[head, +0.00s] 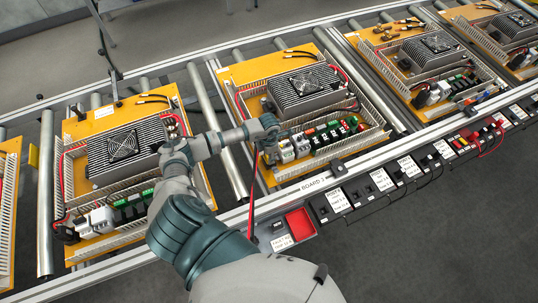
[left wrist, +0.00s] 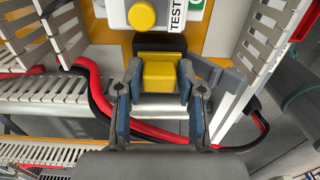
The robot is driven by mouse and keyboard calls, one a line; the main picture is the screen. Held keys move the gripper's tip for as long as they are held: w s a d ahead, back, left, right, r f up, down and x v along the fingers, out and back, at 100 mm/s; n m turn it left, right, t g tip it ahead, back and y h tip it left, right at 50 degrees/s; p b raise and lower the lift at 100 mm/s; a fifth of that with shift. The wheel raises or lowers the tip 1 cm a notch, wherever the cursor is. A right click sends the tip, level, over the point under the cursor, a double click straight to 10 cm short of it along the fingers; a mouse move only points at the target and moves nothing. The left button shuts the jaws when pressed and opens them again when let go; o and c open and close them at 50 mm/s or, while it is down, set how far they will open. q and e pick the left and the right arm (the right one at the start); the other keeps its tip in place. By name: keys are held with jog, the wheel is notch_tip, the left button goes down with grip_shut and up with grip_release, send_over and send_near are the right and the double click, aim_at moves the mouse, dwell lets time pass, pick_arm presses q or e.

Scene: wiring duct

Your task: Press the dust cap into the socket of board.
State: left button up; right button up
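My left gripper (head: 274,136) is over the lower left part of the board (head: 241,75) behind the label BOARD 3. In the left wrist view, its two fingers (left wrist: 160,82) are closed on the sides of a yellow dust cap (left wrist: 159,74). The cap's far end meets a black socket (left wrist: 160,43) below a white module (left wrist: 180,14) with a round yellow button and a TEST label. I cannot tell how deep the cap sits in the socket. The cap and socket are not clear in the head view. My right gripper is not in view.
White slotted ducts (left wrist: 268,60) and red and black wires (left wrist: 97,90) lie close around the fingers. A finned unit with a fan (head: 304,88) stands behind. Other boards (head: 105,125) sit along the roller conveyor. A red bin (head: 300,223) and labelled black boxes line the front rail.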

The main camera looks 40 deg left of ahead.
pick_arm(q)
jog(key=shift+o, duration=1.1)
notch_tip(320, 180, up, 12)
jog(key=shift+a, duration=0.2)
jog(key=shift+w+f, duration=0.1)
